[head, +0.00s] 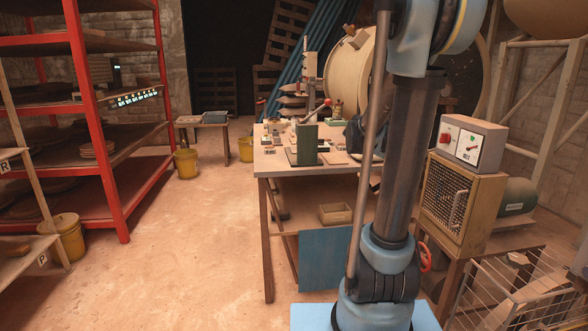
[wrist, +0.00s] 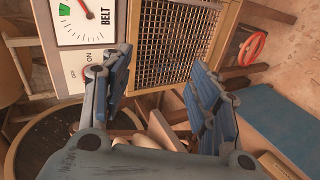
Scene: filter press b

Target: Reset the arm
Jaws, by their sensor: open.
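My gripper (wrist: 160,100) is in the wrist view, its two blue ridged fingers spread wide apart with nothing held between them. Behind the fingers is a wire mesh guard (wrist: 175,45) with a dial panel marked BELT (wrist: 85,18) beside it. In the head view my arm stands upright at the right of centre, in front of the workbench. The gripper itself is out of the head view.
A cluttered workbench (head: 275,171) stands at centre. A control box with a red switch (head: 470,142) sits on a mesh-fronted cabinet (head: 459,202) at right. A red shelf rack (head: 88,120) and yellow buckets (head: 186,163) are at left. The left-centre floor is clear.

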